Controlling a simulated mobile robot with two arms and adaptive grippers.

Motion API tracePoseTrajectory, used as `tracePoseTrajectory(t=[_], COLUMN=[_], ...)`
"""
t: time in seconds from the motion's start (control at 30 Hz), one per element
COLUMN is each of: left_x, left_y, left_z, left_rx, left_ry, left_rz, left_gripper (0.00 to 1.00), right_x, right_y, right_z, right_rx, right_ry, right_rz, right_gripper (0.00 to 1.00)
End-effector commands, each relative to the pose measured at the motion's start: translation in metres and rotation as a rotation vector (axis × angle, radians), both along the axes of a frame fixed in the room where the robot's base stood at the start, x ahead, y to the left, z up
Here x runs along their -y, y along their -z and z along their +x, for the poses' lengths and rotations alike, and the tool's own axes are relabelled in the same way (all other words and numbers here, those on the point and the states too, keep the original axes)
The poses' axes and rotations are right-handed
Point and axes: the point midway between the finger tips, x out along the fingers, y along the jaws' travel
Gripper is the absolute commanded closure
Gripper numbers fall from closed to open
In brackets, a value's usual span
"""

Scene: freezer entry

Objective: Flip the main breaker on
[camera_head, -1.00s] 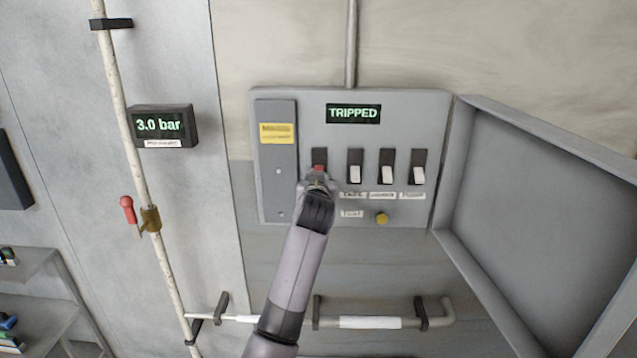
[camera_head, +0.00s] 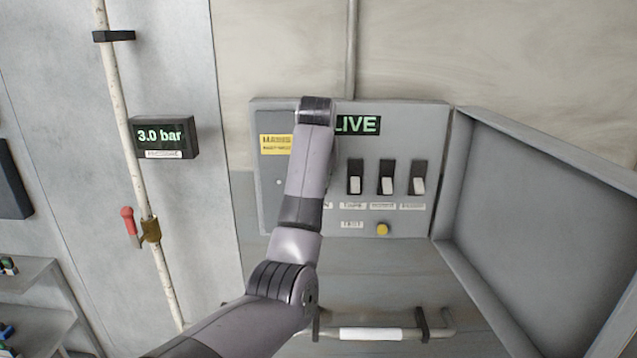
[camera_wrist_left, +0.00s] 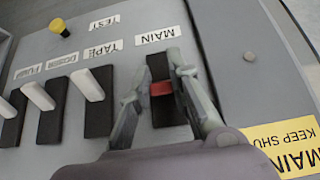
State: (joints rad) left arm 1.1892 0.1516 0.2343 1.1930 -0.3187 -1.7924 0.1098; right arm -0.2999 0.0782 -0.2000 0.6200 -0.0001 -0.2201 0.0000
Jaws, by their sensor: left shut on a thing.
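The grey breaker panel (camera_head: 395,113) is on the wall, and its display (camera_head: 359,125) reads LIVE. The main breaker (camera_wrist_left: 161,88) has a red lever in a black slot beside the label MAIN (camera_wrist_left: 157,35) in the left wrist view. My left gripper (camera_wrist_left: 157,82) is shut on this lever, with one finger at each side. In the head view my left arm hides the main breaker and the gripper. Three white switches (camera_head: 387,184) stand in a row to the right of my arm. My right gripper is out of view.
The panel's open door (camera_head: 545,205) is at the right. A yellow button (camera_head: 382,229) is below the white switches. A horizontal rail (camera_head: 370,334) runs below the panel. A pipe with a red-handled valve (camera_head: 127,220) and a 3.0 bar display (camera_head: 160,136) are at the left.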

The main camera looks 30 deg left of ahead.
Motion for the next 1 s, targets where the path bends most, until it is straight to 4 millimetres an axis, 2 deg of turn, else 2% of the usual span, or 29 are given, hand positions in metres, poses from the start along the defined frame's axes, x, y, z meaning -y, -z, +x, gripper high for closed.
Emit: tracePoseTrajectory(t=[0.7, 0.73, 1.0], left_x=[-0.0007, -0.0007, -0.0008], left_y=[-0.0029, -0.0030, -0.0028], left_z=[0.0014, 0.0013, 0.0014], left_rx=[-0.061, -0.061, -0.061], left_ry=[0.001, 0.001, -0.001], left_rz=[-0.038, -0.038, -0.038], left_gripper=[1.00, 0.80, 0.62], right_x=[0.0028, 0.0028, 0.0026], right_y=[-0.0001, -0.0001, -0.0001], right_z=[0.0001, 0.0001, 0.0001], right_rx=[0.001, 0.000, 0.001], right_ry=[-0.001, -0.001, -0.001], right_rz=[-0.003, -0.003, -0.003], right_gripper=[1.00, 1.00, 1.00])
